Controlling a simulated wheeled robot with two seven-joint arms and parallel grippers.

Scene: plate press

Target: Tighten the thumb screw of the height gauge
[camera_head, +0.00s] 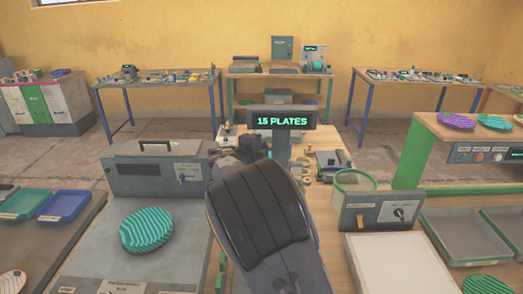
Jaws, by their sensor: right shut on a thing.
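My right arm comes up from the bottom middle, and its dark wrist hides much of the bench's centre. My right gripper (240,148) is at the far end of this arm, beside the post under the "15 PLATES" display (282,121). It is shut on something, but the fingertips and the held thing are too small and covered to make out. I cannot clearly pick out the height gauge or its thumb screw; they may be hidden by the gripper and wrist. My left gripper is not in view.
A grey press box (155,175) and a teal striped plate (146,230) are on the left. A grey control box (380,212) with a green ring (354,180) is on the right. Small brass rings (308,165) and a small device (333,163) lie near the gripper.

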